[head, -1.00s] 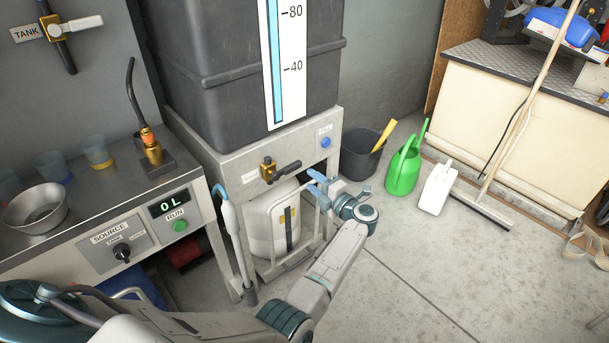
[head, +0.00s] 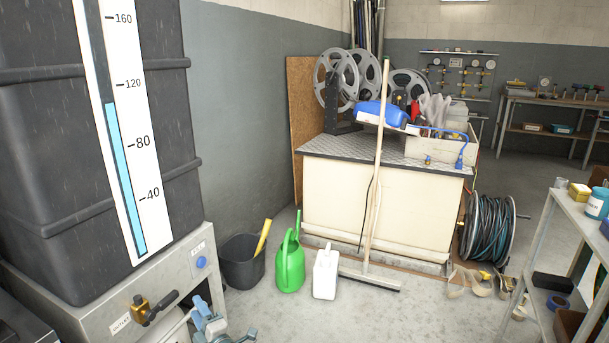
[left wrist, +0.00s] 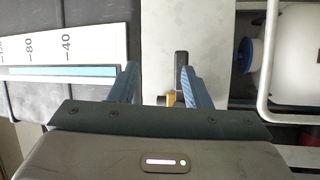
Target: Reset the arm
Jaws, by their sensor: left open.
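My left gripper (head: 204,318) shows at the bottom edge of the head view, just right of the outlet valve (head: 152,307) on the tank stand; the rest of its arm is cut off. The valve has a brass body and a black handle. In the left wrist view my left gripper (left wrist: 160,88) has its two blue fingers spread apart, with nothing held between them. The valve's black handle and brass part (left wrist: 181,72) show beyond the right finger, partly hidden by it. My right gripper is in neither view.
The dark tank (head: 55,140) with its level gauge (head: 125,150) stands at left. A black bucket (head: 242,265), green watering can (head: 290,265) and white jug (head: 325,273) stand on the floor. A squeegee (head: 375,180) leans on the bench (head: 375,205). A shelf (head: 575,230) stands at right.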

